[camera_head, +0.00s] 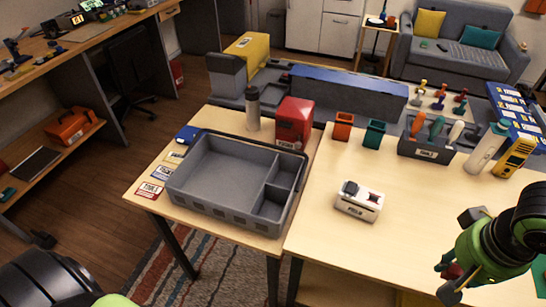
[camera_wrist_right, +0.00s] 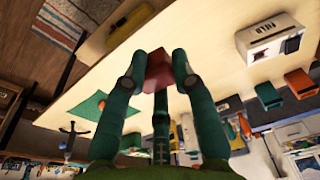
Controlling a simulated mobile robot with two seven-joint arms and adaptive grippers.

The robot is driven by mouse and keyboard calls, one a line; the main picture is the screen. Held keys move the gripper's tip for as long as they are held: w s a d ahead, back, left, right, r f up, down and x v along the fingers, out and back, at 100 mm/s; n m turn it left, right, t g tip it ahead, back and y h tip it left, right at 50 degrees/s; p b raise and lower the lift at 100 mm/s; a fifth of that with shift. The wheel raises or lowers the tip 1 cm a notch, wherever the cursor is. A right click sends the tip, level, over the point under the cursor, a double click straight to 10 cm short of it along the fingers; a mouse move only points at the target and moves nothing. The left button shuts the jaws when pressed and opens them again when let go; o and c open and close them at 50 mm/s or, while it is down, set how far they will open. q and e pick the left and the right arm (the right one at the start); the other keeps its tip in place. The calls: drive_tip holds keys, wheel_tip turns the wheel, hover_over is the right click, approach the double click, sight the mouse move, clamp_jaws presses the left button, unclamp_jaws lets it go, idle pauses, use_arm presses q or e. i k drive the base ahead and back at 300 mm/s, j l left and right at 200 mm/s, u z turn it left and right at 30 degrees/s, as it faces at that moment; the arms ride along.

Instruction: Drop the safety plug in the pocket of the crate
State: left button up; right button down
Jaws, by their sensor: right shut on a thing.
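The grey crate (camera_head: 183,196) sits on the left table, with one large compartment at left and two small pockets on its right side; these look empty. My right gripper (camera_head: 447,282) is at the lower right, above the right table and well right of the crate. It is shut on a small red piece, likely the safety plug (camera_wrist_right: 158,71), which shows between its fingertips in the right wrist view. In the head view the plug is mostly hidden by the fingers. My left gripper is out of view; only part of my left arm shows at the bottom left.
A white device (camera_head: 359,201) stands on the right table between crate and gripper. A red box (camera_head: 294,122) and a grey bottle (camera_head: 253,109) stand behind the crate. Orange (camera_head: 342,126) and teal (camera_head: 374,134) bins and a grey tool caddy (camera_head: 425,151) line the back. The table front is clear.

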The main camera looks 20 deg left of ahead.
sight(287, 180)
drive_tip(key=u, duration=0.95)
drive_tip(key=i+j+u, duration=0.25)
drive_tip(key=i+j, duration=0.15)
drive_tip(key=j, duration=0.15)
